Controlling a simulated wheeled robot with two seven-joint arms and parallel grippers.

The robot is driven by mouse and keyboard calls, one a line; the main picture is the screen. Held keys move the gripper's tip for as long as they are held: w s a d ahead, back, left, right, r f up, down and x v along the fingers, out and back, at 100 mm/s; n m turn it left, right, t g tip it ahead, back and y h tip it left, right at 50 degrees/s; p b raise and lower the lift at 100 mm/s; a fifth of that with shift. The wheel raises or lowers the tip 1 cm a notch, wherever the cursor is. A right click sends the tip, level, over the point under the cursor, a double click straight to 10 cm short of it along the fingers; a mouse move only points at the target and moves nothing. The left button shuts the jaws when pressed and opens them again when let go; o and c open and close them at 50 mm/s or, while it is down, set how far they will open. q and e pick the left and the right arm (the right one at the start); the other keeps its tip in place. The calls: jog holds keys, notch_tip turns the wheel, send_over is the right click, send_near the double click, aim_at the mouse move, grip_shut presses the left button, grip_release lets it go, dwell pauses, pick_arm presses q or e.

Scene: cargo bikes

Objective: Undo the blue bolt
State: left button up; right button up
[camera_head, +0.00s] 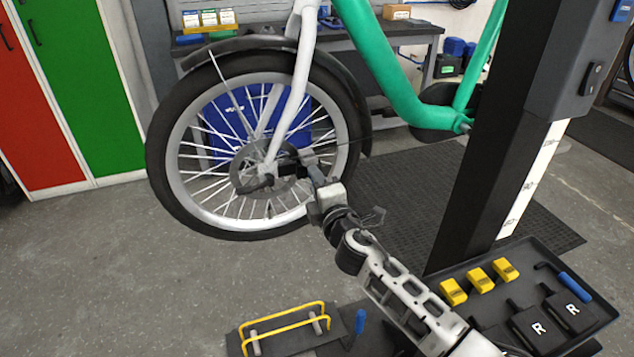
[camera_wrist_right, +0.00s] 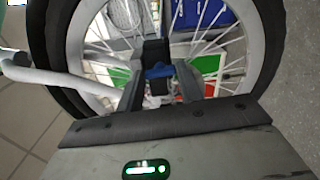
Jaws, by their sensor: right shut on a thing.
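The blue bolt (camera_wrist_right: 160,72) shows as a small blue piece between the two fingers of my right gripper (camera_wrist_right: 160,88) in the right wrist view. A dark block (camera_wrist_right: 152,48) stands just beyond it, in front of the wheel. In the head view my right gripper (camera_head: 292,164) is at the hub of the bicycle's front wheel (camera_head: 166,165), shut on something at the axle. The fingers hide the bolt there. A dark lever-like part (camera_head: 256,186) sits at the hub next to the brake disc. My left gripper is not in view.
A holder with yellow rails (camera_head: 285,328) is at the bottom. A black post (camera_head: 500,130) stands right. Floor at left is clear.

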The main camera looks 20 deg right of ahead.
pick_arm(q)
jog(key=p, duration=0.2)
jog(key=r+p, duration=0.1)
jog(key=p, duration=0.1)
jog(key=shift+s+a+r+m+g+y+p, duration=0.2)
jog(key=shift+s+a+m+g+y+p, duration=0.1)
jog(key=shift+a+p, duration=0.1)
pick_arm(e)
jog(key=n, duration=1.6)
jog(key=shift+n, duration=0.4)
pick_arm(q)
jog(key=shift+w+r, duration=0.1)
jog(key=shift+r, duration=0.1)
pick_arm(e)
jog(key=o, duration=1)
jog(key=shift+s, duration=0.1)
jog(key=s, duration=1.5)
jog(key=shift+s+d, duration=0.25)
jog(key=shift+s, duration=0.15)
